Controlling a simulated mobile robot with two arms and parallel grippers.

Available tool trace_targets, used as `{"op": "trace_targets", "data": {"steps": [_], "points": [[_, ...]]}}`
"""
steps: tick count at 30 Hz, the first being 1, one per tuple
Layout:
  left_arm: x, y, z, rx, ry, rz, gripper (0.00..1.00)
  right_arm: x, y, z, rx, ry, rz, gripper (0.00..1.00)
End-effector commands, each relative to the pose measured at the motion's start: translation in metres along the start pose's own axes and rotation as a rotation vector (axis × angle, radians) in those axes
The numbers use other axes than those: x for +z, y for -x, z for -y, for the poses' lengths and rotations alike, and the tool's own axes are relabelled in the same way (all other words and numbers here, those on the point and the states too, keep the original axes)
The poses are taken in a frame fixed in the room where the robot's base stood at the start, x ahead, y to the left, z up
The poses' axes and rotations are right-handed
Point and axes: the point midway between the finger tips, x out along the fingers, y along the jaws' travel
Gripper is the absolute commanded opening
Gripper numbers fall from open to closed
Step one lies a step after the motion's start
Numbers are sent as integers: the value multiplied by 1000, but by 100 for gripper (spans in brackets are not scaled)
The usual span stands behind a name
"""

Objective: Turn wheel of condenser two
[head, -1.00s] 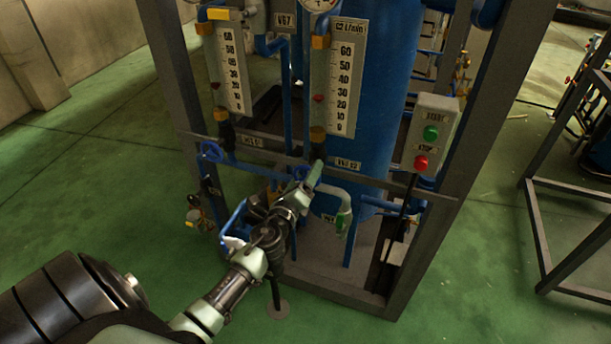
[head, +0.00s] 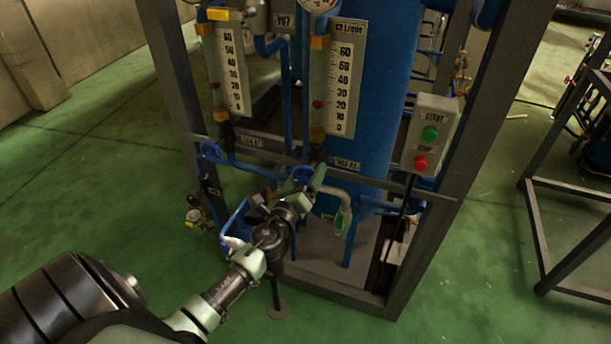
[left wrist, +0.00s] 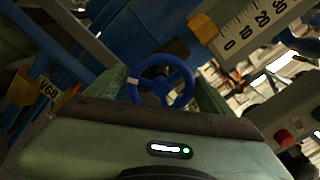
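A blue handwheel (left wrist: 162,82) with spokes shows in the left wrist view, between the two green fingers of my left gripper (left wrist: 158,94). The fingers stand apart, one on each side of the wheel; I cannot tell whether they touch it. In the head view my left gripper (head: 304,180) is at the frame's lower crossbar, below the right flow meter. The wheel there (head: 302,173) is mostly hidden by the gripper. A second blue handwheel (head: 211,151) is to the left, below the left flow meter, clear of the gripper. My right gripper is not in view.
Two flow meters (head: 343,78) (head: 232,70) stand above the crossbar. A control box (head: 430,134) with green and red buttons hangs on the right. A blue column (head: 386,90) is behind. The green floor (head: 100,190) to the left is clear.

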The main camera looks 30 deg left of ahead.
Motion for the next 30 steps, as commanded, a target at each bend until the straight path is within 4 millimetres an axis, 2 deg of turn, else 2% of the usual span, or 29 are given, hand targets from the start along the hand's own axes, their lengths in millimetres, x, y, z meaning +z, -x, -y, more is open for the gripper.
{"op": "trace_targets", "data": {"steps": [11, 14, 24, 30], "points": [[1, 2, 1, -2, 1, 2, 94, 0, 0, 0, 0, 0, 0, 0], [0, 12, 0, -2, 1, 1, 94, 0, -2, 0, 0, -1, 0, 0], [-1, 67, -1, -1, 1, 0, 94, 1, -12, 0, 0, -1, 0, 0], [1, 78, 0, -1, 1, 2, 94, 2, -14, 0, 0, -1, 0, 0]]}}
